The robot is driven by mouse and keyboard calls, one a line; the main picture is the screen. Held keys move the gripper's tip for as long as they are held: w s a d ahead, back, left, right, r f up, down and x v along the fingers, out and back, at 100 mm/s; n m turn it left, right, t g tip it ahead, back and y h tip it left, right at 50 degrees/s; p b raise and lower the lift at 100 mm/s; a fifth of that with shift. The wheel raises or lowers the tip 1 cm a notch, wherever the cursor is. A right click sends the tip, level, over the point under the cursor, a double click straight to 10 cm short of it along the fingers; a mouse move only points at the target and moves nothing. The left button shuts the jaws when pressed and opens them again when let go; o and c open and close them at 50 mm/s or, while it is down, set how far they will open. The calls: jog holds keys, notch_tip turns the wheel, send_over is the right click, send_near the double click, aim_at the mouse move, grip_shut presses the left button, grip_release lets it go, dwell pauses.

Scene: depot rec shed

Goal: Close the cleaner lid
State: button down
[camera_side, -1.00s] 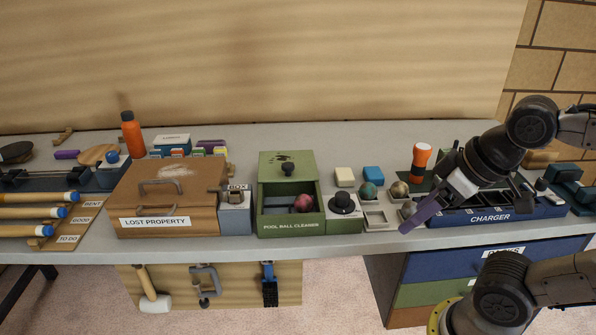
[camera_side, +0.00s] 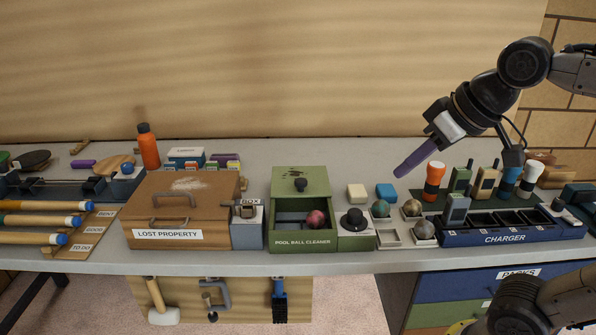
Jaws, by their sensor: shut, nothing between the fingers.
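The green pool ball cleaner (camera_side: 303,243) stands near the front edge of the bench, left of my gripper. A dark red ball (camera_side: 315,219) lies inside at the right. My gripper (camera_side: 401,171) has purple fingers, shut and empty. It hangs above the bench, to the right of the lid and apart from it.
Right of the cleaner are a black round knob (camera_side: 354,217), small trays and balls (camera_side: 424,230), and sponges (camera_side: 357,193). A grey box (camera_side: 247,233) and the lost property box (camera_side: 167,239) stand left. The charger (camera_side: 505,238) is at right.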

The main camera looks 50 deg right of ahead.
jog(key=w+d+r+m, duration=0.15)
jog(key=w+r, duration=0.35)
jog(key=w, duration=0.7)
jog(key=g, duration=0.3)
send_over(291, 180)
jog(key=shift+m+h, duration=0.4)
jog(key=shift+m, duration=0.05)
notch_tip(291, 180, down, 22)
jog(key=shift+w+f, duration=0.1)
jog(key=shift+s+a, duration=0.25)
jog(key=shift+s, duration=0.65)
jog(key=shift+s+a+f, duration=0.1)
jog(key=shift+s+a, duration=0.05)
jog(key=shift+s, duration=0.35)
jog(key=shift+s+a+f, duration=0.1)
jog(key=shift+s+a, duration=0.05)
jog(key=shift+s, duration=0.3)
